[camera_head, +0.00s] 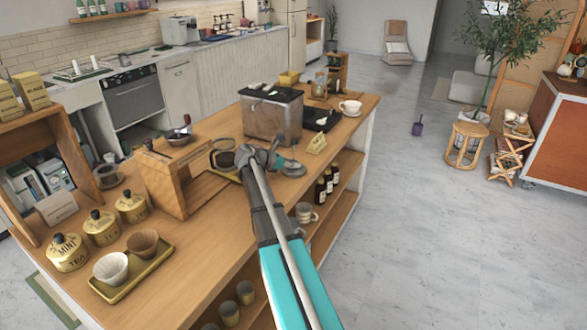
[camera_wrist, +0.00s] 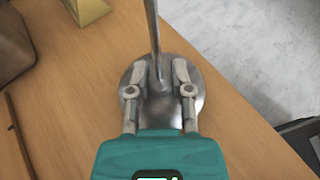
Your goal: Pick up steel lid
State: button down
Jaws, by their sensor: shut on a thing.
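The steel lid (camera_head: 293,169) is a round, shiny disc with a thin upright rod, near the right edge of the wooden counter in the head view. In the wrist view the lid (camera_wrist: 162,110) lies below my gripper (camera_wrist: 160,72), with its rod rising between the fingertips. My gripper (camera_head: 276,161) is shut on the lid at its rod, with one finger on each side. Whether the disc touches the counter or is slightly above it, I cannot tell.
On the wooden counter (camera_head: 222,258), a glass pot (camera_head: 222,156) and wooden stand (camera_head: 171,184) are left of my gripper. A steel box (camera_head: 272,117) stands behind, and a small yellow sign (camera_head: 316,144) is close right. Bottles (camera_head: 326,184) stand on the shelf below. Open floor lies right.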

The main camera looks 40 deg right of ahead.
jog(key=shift+r, duration=0.15)
notch_tip(320, 180, up, 3)
jog(key=p, duration=0.3)
jog(key=s+d+r+p, duration=0.3)
jog(key=s+r+p, duration=0.6)
jog(key=s, duration=0.4)
jog(key=shift+s+d+r+p, duration=0.25)
jog(key=shift+s+r+p, duration=0.1)
jog(key=shift+p, duration=0.15)
